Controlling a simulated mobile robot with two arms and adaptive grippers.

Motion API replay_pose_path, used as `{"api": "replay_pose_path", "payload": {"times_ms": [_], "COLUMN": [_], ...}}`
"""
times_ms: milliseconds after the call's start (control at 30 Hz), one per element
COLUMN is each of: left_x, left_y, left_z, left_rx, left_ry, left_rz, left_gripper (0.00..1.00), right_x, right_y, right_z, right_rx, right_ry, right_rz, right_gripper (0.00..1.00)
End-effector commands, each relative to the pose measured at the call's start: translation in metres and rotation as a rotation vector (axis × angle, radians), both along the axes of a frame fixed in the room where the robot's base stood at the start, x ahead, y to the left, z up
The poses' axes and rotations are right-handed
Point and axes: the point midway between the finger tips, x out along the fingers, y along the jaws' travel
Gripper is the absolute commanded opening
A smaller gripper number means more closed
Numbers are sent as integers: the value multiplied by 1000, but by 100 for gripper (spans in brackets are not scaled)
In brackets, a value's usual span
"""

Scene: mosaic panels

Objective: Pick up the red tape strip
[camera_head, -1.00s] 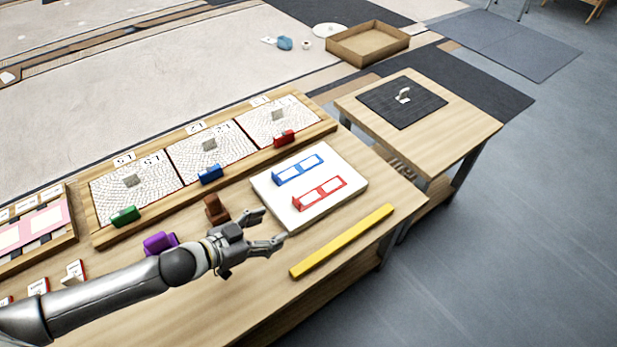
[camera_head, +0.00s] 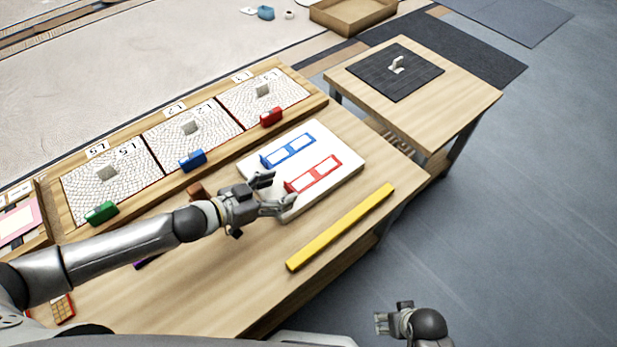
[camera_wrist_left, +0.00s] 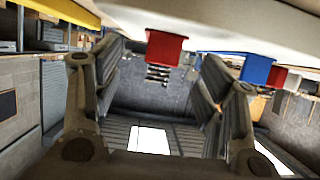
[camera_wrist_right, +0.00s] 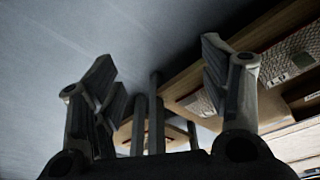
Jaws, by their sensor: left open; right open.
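The red tape strip (camera_head: 316,174) lies on the white board (camera_head: 348,170), with a raised red tab at its left end. That red tab shows in the left wrist view (camera_wrist_left: 166,47), hanging in the picture between the finger tips and apart from both. My left gripper (camera_head: 281,193) is open and empty at the board's left edge, close to the red tab. The blue tape strip (camera_head: 290,149) lies beside the red one, and its blue tab (camera_wrist_left: 256,69) is outside my left fingers. My right gripper (camera_head: 381,322) is open and empty, off the table's front side.
A yellow bar (camera_head: 341,227) lies along the table's front edge. Behind the board is a wooden tray (camera_head: 318,100) with mosaic panels and green, blue and red blocks. A side table with a black mat (camera_head: 415,83) stands beyond. The front tabletop (camera_head: 215,275) is mostly clear.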

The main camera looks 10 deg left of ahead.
Motion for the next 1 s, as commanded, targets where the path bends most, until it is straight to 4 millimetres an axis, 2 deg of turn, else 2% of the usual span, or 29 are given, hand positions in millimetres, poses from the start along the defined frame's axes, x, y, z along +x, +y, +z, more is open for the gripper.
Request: {"api": "replay_pose_path", "payload": {"times_ms": [200,533,800,833,1000], "left_x": [22,26,25,25,25], "left_y": [-20,-24,-23,-23,-23], "left_z": [-10,-14,-14,-15,-15], "left_rx": [-2,0,2,3,4], "left_ry": [-3,1,2,3,4], "left_rz": [-1,-1,0,0,0], "left_gripper": [65,65,31,28,28], "right_x": [6,7,7,7,7], "right_y": [0,0,0,1,1], "right_z": [19,25,25,25,25], "right_rx": [1,1,1,1,1], "right_ry": [-15,-15,-15,-15,-15], "right_rz": [-2,-3,-2,-2,-2], "right_gripper": [70,70,70,70,70]}}
